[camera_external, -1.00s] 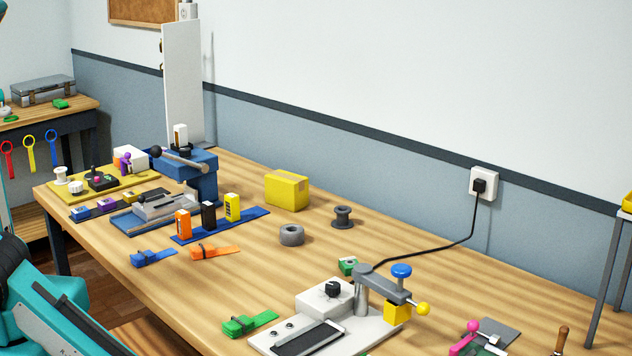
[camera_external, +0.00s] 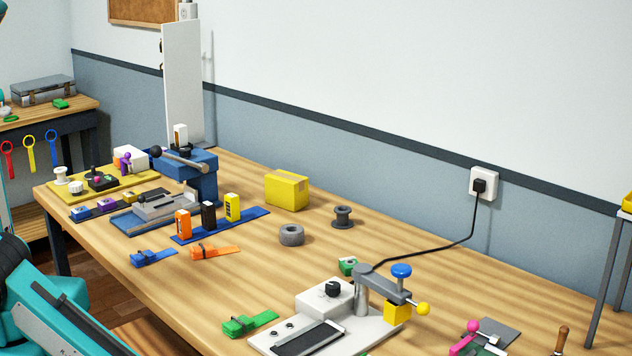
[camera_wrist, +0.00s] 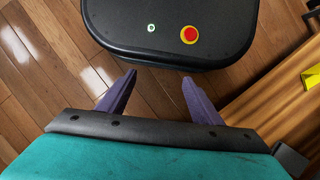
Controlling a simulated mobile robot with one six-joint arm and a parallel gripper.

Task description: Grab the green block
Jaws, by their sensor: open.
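Several green things show in the external view, and I cannot tell which one is the green block. A green strap with a blocky end (camera_external: 240,325) lies near the front edge of the workbench. A small green piece (camera_external: 348,266) sits behind the grey clamp fixture. A small green block-like item (camera_external: 60,104) lies on the left side bench. My gripper (camera_wrist: 159,75) shows in the wrist view with its two purple fingers apart and nothing between them. It points down above the floor side, away from the green things. It does not show in the external view.
The clamp fixture (camera_external: 360,295) stands at the front of the workbench (camera_external: 190,292), and a blue press (camera_external: 203,180) at the back left. A yellow box (camera_external: 287,190) and grey spools (camera_external: 291,235) stand mid-bench. A black cable (camera_external: 455,244) runs to the wall socket. Bare wood lies between them.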

